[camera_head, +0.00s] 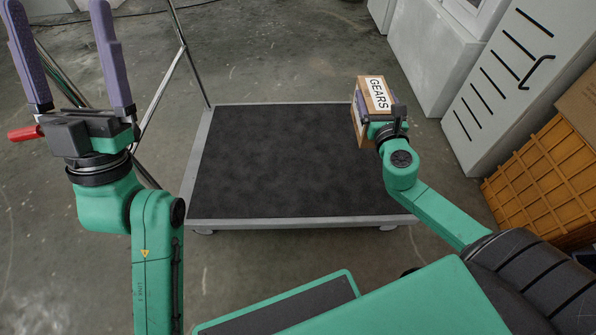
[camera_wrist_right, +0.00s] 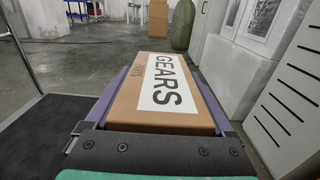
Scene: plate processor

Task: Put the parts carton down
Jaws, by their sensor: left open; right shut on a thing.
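The parts carton (camera_head: 378,96) is a brown box with a white label reading GEARS. My right gripper (camera_head: 366,110) is shut on it, over the right edge of a flat cart (camera_head: 290,160) with a dark top and grey rim. In the right wrist view the carton (camera_wrist_right: 158,115) lies between the two purple fingers (camera_wrist_right: 160,100). I cannot tell whether the carton touches the cart. My left gripper (camera_head: 72,60) is open and empty at the upper left, its purple fingers pointing up and wide apart.
The cart's dark top is bare. A metal handle frame (camera_head: 172,85) rises at its left. A grey cabinet (camera_head: 505,85) and an orange crate (camera_head: 545,180) stand at the right. A red handle (camera_head: 25,133) shows beside my left gripper. Concrete floor surrounds the cart.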

